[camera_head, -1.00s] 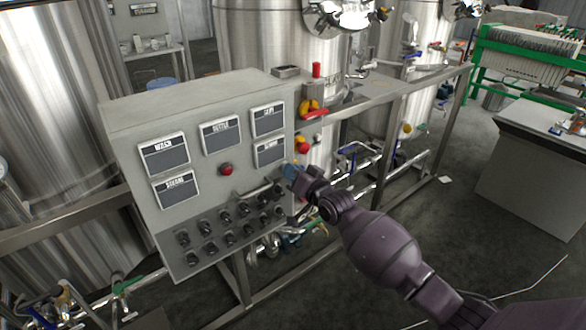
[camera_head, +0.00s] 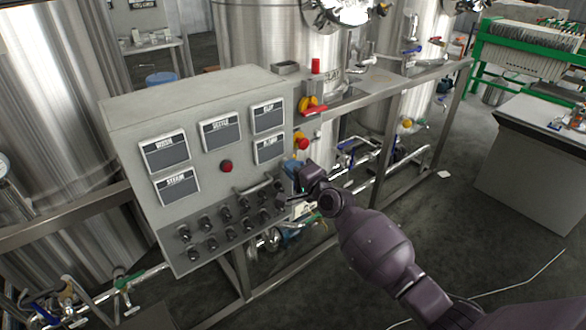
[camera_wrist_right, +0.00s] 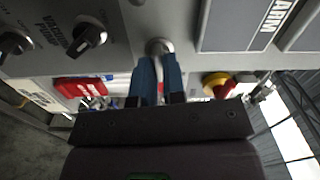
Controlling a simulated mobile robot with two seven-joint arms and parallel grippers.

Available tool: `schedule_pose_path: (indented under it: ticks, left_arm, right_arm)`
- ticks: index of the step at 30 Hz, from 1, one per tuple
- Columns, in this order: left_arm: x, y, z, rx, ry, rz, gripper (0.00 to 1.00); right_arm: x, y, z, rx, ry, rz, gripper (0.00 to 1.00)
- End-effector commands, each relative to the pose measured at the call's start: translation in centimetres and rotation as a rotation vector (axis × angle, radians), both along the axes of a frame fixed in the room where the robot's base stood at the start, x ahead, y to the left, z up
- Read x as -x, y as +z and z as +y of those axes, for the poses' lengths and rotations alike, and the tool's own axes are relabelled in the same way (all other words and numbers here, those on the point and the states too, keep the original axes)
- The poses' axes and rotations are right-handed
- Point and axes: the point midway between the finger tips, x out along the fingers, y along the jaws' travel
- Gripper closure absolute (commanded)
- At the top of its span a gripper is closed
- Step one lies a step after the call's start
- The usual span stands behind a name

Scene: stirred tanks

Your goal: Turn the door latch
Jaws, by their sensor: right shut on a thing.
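The door latch is a metal handle on the face of the grey control cabinet (camera_head: 195,105). In the right wrist view its rounded metal end (camera_wrist_right: 160,46) shows at the tips of my blue fingers. My right gripper (camera_head: 290,167) is at the right side of the cabinet face in the head view. In the right wrist view the gripper (camera_wrist_right: 158,68) has its fingers close together on the latch; they hide most of it. In the head view a silver bar handle (camera_head: 258,187) shows just left of the gripper. My left gripper is in neither view.
Black rotary knobs (camera_head: 225,214) line the cabinet's lower face, left of my gripper. A red button (camera_head: 226,166) sits above them. A red-and-yellow switch (camera_head: 308,105) and a steel frame (camera_head: 400,80) stand to the right. Floor is open at the lower right.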

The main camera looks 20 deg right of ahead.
Motion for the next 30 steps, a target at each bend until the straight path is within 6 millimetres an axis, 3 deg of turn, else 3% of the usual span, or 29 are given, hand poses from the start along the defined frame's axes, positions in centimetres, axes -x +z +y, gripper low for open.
schedule_pose_path:
  ticks: [10, 26, 27, 30]
  left_arm:
    - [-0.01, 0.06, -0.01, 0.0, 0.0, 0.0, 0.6]
    - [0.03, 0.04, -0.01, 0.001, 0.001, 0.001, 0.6]
    - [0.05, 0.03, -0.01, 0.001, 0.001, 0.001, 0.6]
    - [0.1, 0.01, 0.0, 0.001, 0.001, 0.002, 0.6]
  right_arm:
    - [-0.03, 0.01, -0.07, -0.124, -0.002, 0.044, 1.0]
    - [-0.03, 0.01, -0.11, -0.145, -0.002, 0.051, 1.0]
    - [-0.03, 0.01, -0.11, -0.145, -0.002, 0.051, 0.85]
    - [-0.02, -0.01, -0.09, -0.144, -0.002, 0.051, 0.7]
